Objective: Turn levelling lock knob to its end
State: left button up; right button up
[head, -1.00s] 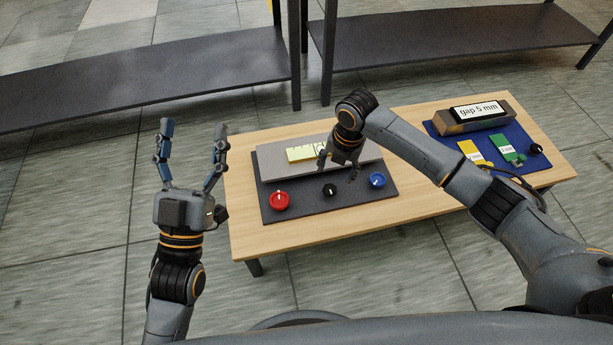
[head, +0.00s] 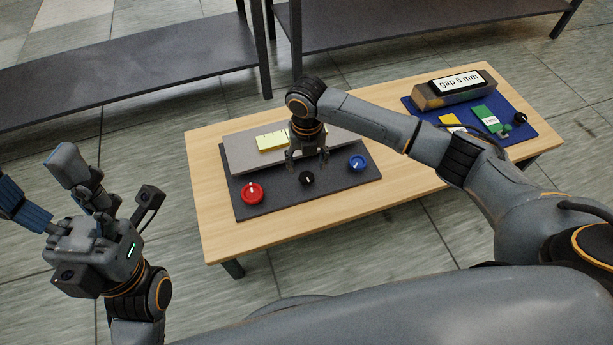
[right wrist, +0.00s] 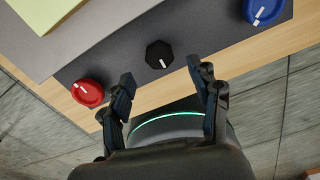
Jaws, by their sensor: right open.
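A dark panel (head: 345,178) on the wooden table carries a red knob (head: 252,192), a small black knob (head: 307,179) and a blue knob (head: 357,163). I cannot read which one is the levelling lock knob. My right gripper (head: 307,160) is open, pointing down just above and behind the black knob. In the right wrist view, the black knob (right wrist: 159,54) lies just beyond the gap between the fingertips (right wrist: 160,74), its white mark pointing toward the gripper. No contact shows. My left gripper (head: 50,185) is open and empty, left of the table.
A grey block (head: 238,151) with a yellow ruled strip (head: 272,141) stands behind the knobs. At right, a blue mat (head: 532,128) holds a "gap 5 mm" display (head: 459,83), yellow and green cards and another black knob (head: 520,118). Dark shelves (head: 130,85) stand behind the table.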

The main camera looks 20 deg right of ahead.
aim_at(307, 177)
notch_tip(307, 177, down, 6)
jog(key=shift+r+b, duration=0.25)
jog(key=shift+b, duration=0.7)
jog(key=shift+r, duration=0.1)
jog(key=c, duration=1.2)
